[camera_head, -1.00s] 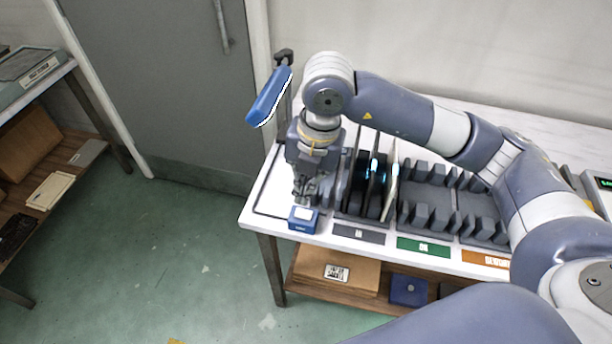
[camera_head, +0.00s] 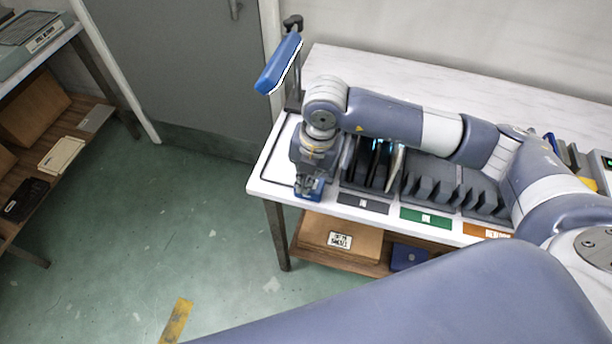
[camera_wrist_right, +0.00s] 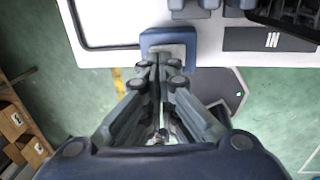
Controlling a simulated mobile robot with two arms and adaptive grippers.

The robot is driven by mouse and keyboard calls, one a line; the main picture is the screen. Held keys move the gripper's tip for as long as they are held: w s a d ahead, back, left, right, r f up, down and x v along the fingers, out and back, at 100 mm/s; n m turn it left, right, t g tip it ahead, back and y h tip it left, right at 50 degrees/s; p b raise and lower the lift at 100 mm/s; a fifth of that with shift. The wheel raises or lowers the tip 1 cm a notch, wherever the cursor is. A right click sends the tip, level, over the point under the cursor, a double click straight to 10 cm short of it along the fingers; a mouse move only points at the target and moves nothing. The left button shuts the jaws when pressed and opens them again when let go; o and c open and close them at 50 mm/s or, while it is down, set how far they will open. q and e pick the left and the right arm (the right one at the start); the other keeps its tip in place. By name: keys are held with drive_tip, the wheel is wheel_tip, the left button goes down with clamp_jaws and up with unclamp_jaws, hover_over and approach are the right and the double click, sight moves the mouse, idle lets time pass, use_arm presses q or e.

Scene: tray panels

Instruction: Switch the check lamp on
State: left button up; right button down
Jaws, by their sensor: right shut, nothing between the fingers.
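The check lamp (camera_head: 279,64) has a long blue head with a pale edge on a dark stand, at the table's back left corner. I cannot tell whether it is lit. A small blue box (camera_head: 318,187), seemingly its switch, sits at the table's front left edge. In the right wrist view the box (camera_wrist_right: 148,39) lies just ahead of the fingertips, its pale top partly hidden by them. My right gripper (camera_head: 306,184) is shut and empty, pointing down at the box; it also shows in the right wrist view (camera_wrist_right: 159,64). Contact is unclear. My left gripper is out of view.
A dark slotted rack (camera_head: 430,183) with a few upright panels (camera_head: 376,165) stands right of my gripper, close by. Coloured labels, including a green one (camera_head: 425,217), line the front edge. A cardboard box (camera_head: 338,240) lies on the lower shelf.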

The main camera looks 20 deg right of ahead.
drive_tip(key=shift+a+f+b, duration=0.15)
drive_tip(key=shift+f+b, duration=0.3)
drive_tip(key=shift+b, duration=0.2)
drive_tip(key=shift+r, duration=0.25)
drive_tip(key=shift+s+d, duration=0.45)
drive_tip(key=shift+d, duration=0.3)
drive_tip(key=shift+w, duration=0.1)
